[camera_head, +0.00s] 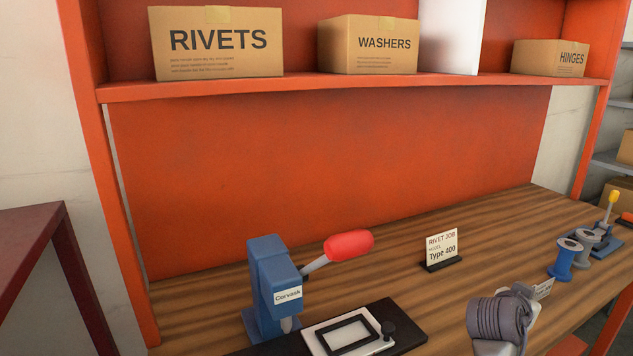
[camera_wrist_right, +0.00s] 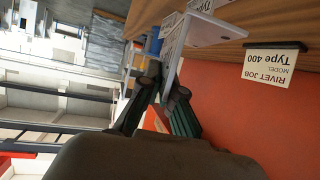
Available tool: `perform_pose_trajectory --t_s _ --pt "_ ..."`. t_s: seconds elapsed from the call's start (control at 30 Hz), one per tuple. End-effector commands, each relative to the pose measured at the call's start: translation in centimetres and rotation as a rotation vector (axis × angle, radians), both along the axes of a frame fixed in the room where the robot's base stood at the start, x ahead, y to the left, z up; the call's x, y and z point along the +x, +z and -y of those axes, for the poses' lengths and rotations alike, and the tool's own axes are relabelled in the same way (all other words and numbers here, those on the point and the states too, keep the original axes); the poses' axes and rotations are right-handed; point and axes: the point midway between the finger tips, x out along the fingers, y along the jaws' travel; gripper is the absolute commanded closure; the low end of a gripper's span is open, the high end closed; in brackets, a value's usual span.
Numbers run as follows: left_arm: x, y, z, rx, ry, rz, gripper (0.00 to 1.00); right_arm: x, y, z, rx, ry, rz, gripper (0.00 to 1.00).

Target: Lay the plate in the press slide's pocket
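The blue press (camera_head: 270,285), with a red-tipped lever, stands on the bench in the head view. Its slide (camera_head: 313,335) is a pale block on a black base, with a black-rimmed rectangular pocket (camera_head: 347,333) and a black knob. The pocket looks empty. My right wrist is at the bottom right of the head view, right of the press; its fingers are hidden there. My left gripper is out of view.
A Type 400 job card (camera_head: 441,246) stands behind the slide. Spools (camera_head: 562,262) and a small yellow-handled device (camera_head: 608,215) are at the right. A white flat piece (camera_wrist_right: 215,32) shows in the right wrist view. Bench between card and spools is clear.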

Motion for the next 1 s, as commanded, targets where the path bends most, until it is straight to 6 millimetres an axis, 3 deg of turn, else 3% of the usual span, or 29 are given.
perform_pose_trajectory --t_s 0.1,0.3,0.5,0.7,1.0 --pt "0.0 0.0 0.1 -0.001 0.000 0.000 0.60 -1.4 -1.9 -5.5 -0.001 0.218 -0.005 1.00" --pt "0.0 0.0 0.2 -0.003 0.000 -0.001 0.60 -5.3 -3.6 -16.0 0.003 0.607 -0.004 1.00" --pt "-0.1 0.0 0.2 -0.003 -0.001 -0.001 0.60 -9.4 -3.5 -23.1 0.004 0.860 -0.001 1.00" --pt "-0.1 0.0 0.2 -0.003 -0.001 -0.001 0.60 -11.3 -3.0 -25.9 0.002 0.960 0.000 1.00" --pt "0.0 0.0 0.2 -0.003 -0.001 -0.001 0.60 -11.5 -3.0 -26.0 0.001 0.966 0.001 1.00"
